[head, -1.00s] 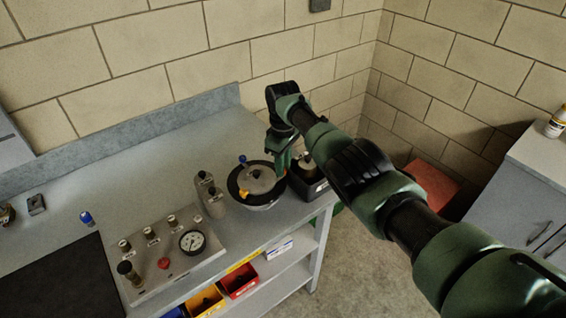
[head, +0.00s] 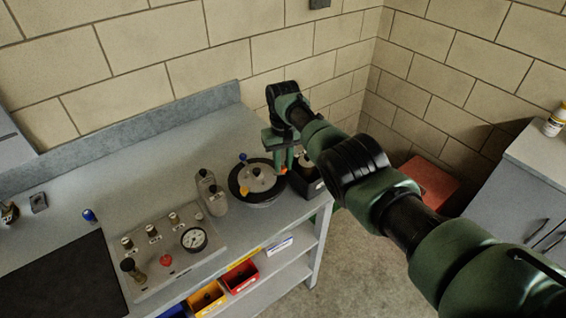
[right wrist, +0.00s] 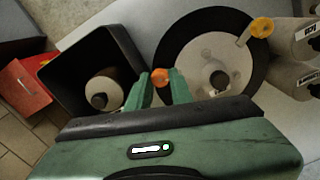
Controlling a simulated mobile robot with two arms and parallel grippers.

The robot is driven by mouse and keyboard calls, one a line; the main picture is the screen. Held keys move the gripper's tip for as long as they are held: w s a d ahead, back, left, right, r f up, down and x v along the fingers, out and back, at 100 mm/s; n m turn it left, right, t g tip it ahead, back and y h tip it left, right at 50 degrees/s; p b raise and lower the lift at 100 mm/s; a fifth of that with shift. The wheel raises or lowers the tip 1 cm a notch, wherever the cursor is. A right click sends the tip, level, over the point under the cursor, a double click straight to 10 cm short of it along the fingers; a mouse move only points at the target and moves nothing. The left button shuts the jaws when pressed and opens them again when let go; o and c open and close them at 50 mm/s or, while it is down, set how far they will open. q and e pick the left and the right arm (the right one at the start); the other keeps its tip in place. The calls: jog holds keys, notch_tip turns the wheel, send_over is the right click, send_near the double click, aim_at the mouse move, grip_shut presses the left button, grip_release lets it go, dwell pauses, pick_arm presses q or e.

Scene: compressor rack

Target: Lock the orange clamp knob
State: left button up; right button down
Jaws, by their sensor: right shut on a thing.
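The orange clamp knob (right wrist: 160,76) shows in the right wrist view at the rim of a round pot (right wrist: 208,62) with a black outer ring. My right gripper (right wrist: 160,86) has its green fingers on both sides of the knob and is shut on it. In the head view the knob (head: 284,171) is a small orange spot at the right side of the pot (head: 257,181), just below my right gripper (head: 283,165). The fingers partly hide it. My left gripper is in neither view.
A black open box (right wrist: 67,62) holding a cylinder stands beside the pot. Grey bottles (head: 211,193) and a gauge panel (head: 165,250) stand to the left.

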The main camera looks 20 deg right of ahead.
aim_at(283, 167)
jog(key=shift+r, duration=0.1)
dwell(0.4)
jog(key=c, duration=1.3)
grip_release()
jog(key=shift+o, duration=0.2)
jog(key=shift+r, duration=0.25)
notch_tip(283, 167, up, 7)
jog(key=shift+r, duration=0.15)
